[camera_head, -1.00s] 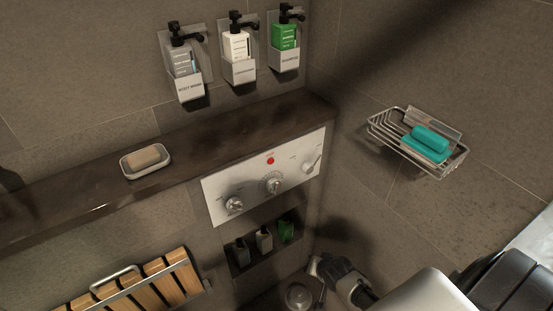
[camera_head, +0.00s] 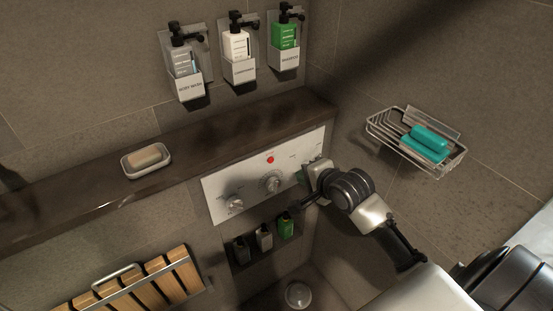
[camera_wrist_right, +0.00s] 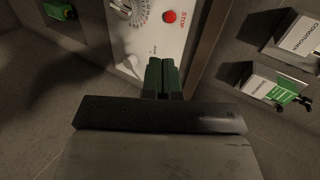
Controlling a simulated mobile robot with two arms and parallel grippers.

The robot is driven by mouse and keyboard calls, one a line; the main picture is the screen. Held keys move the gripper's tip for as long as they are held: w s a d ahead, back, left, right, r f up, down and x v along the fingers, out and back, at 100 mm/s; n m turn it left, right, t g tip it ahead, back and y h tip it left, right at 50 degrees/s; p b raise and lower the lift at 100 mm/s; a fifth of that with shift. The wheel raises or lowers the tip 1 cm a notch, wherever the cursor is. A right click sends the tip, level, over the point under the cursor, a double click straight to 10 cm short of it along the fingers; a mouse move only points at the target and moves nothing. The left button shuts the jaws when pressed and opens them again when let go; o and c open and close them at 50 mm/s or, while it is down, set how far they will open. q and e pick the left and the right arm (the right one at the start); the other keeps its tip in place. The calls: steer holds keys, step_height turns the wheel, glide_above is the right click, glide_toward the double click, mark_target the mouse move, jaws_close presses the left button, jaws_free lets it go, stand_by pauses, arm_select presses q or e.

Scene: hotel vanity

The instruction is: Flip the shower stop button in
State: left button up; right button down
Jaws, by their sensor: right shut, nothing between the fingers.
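The red stop button (camera_head: 270,159) is a small round dot near the top middle of the white shower control panel (camera_head: 215,184). It also shows in the right wrist view (camera_wrist_right: 169,17), beside the printed word STOP. My right gripper (camera_head: 303,176) is at the right end of the panel, to the right of the button and apart from it. In the right wrist view its green fingers (camera_wrist_right: 161,77) are together and empty, in front of the panel's end. The gripper hides the right-hand knob in the head view. My left gripper is not in view.
Knobs (camera_head: 234,204) (camera_head: 273,184) stick out of the panel. A dark stone ledge (camera_head: 210,135) juts above it and carries a soap dish (camera_head: 146,171). A niche with small bottles (camera_head: 264,238) lies below. A wire soap basket (camera_head: 392,135) hangs on the right wall.

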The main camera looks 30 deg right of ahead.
steer(key=p, duration=0.1)
glide_toward(271, 156)
step_height(271, 156, down, 4)
steer(key=w, duration=0.3)
steer(key=w+p, duration=0.1)
steer(key=shift+w+a+f, duration=0.2)
steer(key=shift+w+a, duration=0.05)
steer(key=shift+a, duration=0.05)
steer(key=shift+w, duration=0.35)
steer(key=shift+w+a+r, duration=0.1)
steer(key=shift+w, duration=0.55)
steer(key=shift+r, duration=0.25)
